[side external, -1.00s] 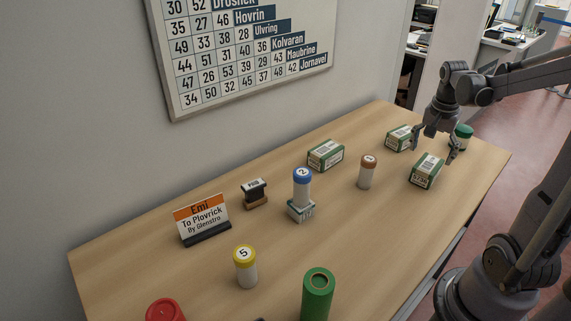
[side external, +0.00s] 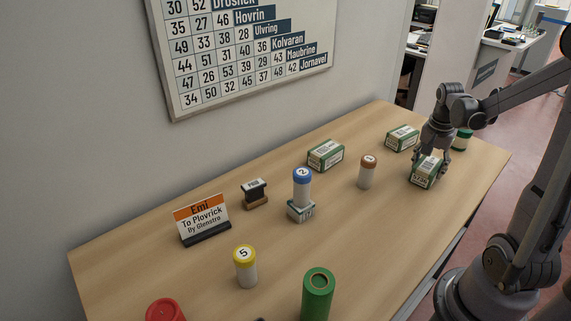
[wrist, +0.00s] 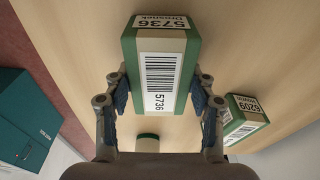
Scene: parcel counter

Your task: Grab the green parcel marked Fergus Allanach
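A green and white parcel (side external: 425,173) stands at the right end of the counter. In the wrist view this parcel (wrist: 160,65) shows a barcode, the number 5736 and the name Drosnek. The name Fergus Allanach is not readable on any parcel. My gripper (side external: 432,160) is down at the parcel, its fingers on either side. In the wrist view my gripper (wrist: 161,98) looks open, with narrow gaps beside the parcel. Another green parcel (side external: 402,138) is behind it, and a third (side external: 325,155) is farther left.
A green-capped container (side external: 463,139) stands just behind my gripper. A parcel (wrist: 243,122) marked 6209 lies close to the right finger in the wrist view. A brown-capped container (side external: 367,172) and a blue-capped one (side external: 302,187) stand left. Bare counter (side external: 350,235) lies in front.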

